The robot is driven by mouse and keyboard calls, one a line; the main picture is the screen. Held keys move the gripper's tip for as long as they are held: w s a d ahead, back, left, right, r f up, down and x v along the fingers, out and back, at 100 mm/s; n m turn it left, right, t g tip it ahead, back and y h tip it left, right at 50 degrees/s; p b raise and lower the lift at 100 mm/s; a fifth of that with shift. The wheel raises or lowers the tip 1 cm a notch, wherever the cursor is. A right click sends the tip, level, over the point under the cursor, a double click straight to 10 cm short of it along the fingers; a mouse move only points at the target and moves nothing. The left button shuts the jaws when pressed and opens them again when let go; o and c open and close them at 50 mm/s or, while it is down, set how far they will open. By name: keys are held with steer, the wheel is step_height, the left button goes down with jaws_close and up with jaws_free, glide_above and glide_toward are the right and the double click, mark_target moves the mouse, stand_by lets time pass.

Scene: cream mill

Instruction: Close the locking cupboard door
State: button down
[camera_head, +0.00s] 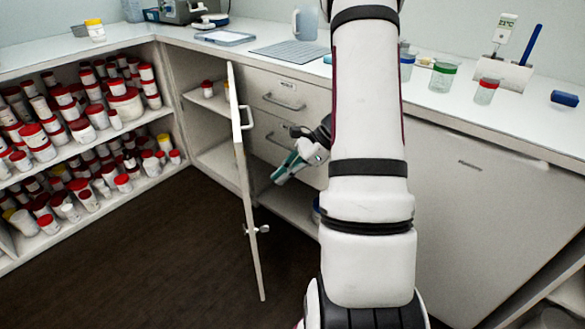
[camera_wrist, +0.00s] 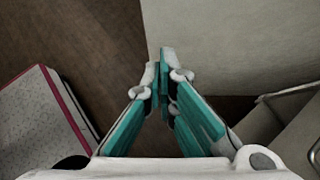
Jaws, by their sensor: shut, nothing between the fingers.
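The cupboard door (camera_head: 243,180) is a pale panel standing open, seen nearly edge-on. It has a bar handle (camera_head: 247,117) and a metal lock fitting (camera_head: 257,230) lower down. My gripper (camera_head: 276,179), with teal fingers, is to the right of the door in the picture, in front of the drawers. Its fingers are shut and empty, and a gap shows between them and the door in the head view. In the wrist view the fingertips (camera_wrist: 166,58) meet near a large pale panel (camera_wrist: 235,45), which looks like the door's face. Contact cannot be told there.
Drawers with bar handles (camera_head: 285,101) lie behind my gripper. Open shelves (camera_head: 95,148) full of red-lidded jars are at the left. The counter (camera_head: 440,98) above holds jars and instruments. Dark floor (camera_head: 150,250) is clear left of the door.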

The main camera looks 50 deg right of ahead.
steer(key=shift+w+a+f+b, duration=0.2)
steer(key=shift+w+a+f, duration=0.1)
steer(key=shift+w+a, duration=0.35)
steer(key=shift+w+a+f+b, duration=0.25)
steer(key=shift+w+a, duration=0.2)
steer(key=shift+a, duration=0.45)
steer(key=shift+w+a+f+b, duration=0.15)
steer(key=shift+w+a+f, duration=0.15)
steer(key=shift+w+a, duration=0.35)
steer(key=shift+s+a, duration=0.1)
steer(key=shift+a, duration=0.05)
